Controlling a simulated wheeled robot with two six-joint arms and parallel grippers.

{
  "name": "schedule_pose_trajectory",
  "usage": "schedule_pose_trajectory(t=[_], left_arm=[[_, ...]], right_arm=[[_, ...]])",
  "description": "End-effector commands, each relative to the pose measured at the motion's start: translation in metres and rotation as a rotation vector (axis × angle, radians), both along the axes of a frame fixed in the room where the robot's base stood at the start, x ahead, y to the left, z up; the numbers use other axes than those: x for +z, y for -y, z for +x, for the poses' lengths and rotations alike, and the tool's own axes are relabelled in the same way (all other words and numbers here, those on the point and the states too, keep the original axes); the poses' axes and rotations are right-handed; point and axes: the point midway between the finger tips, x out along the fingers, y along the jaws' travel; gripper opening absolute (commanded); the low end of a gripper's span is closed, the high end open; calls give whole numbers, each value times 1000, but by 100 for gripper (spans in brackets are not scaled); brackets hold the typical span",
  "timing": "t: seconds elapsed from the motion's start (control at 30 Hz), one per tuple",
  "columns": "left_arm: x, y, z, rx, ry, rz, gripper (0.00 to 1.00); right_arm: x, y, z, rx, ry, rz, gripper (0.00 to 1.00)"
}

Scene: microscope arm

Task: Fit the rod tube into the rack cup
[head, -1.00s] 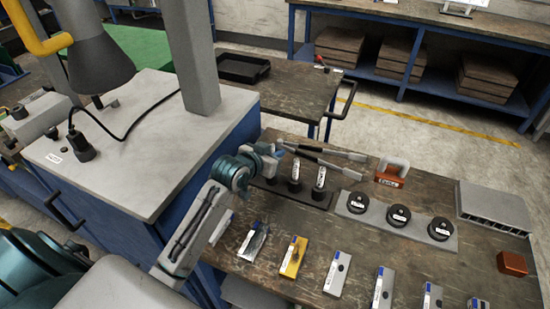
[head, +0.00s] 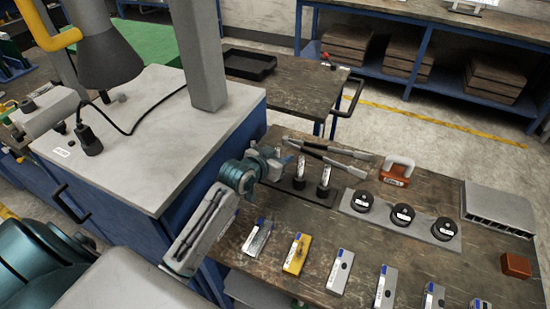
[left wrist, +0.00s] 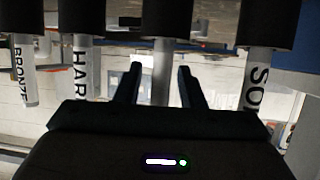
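Pale labelled rod tubes (head: 302,165) and (head: 325,172) stand in black cups on a dark rack (head: 318,199). My left gripper (head: 283,157) is at the rack's left end, where it hides part of the rack. The left wrist view looks upside down, with several tubes hanging below black cups, marked "BRONZE" (left wrist: 26,75), "HARD" (left wrist: 82,70) and "SO..." (left wrist: 257,90). A plain-faced tube (left wrist: 163,70) shows between my left fingers, with gaps on both sides. I cannot tell how deep it is between them. My right gripper is out of view.
Two long tools (head: 325,158) lie behind the rack. To its right are a grey plate (head: 445,242) with black round pieces, an orange block (head: 396,172) and a grey slotted box (head: 497,205). Several flat labelled plates (head: 297,252) line the front. A tall white-topped cabinet (head: 140,180) stands left.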

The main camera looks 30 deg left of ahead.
Motion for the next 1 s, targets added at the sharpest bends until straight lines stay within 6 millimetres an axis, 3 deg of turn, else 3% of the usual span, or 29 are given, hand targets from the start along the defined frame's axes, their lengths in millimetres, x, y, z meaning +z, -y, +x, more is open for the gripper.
schedule_pose_trajectory(t=[0.17, 0.5, 0.7, 1.0], left_arm=[[7, -4, -20, -1, 2, 4, 36], [35, -12, -87, -4, 1, 5, 36], [44, -15, -105, -1, 1, 4, 36], [47, -16, -110, 0, 1, 1, 36]], right_arm=[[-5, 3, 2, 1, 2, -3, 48], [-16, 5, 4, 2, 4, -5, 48], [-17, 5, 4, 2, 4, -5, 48], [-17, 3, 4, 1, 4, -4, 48]])
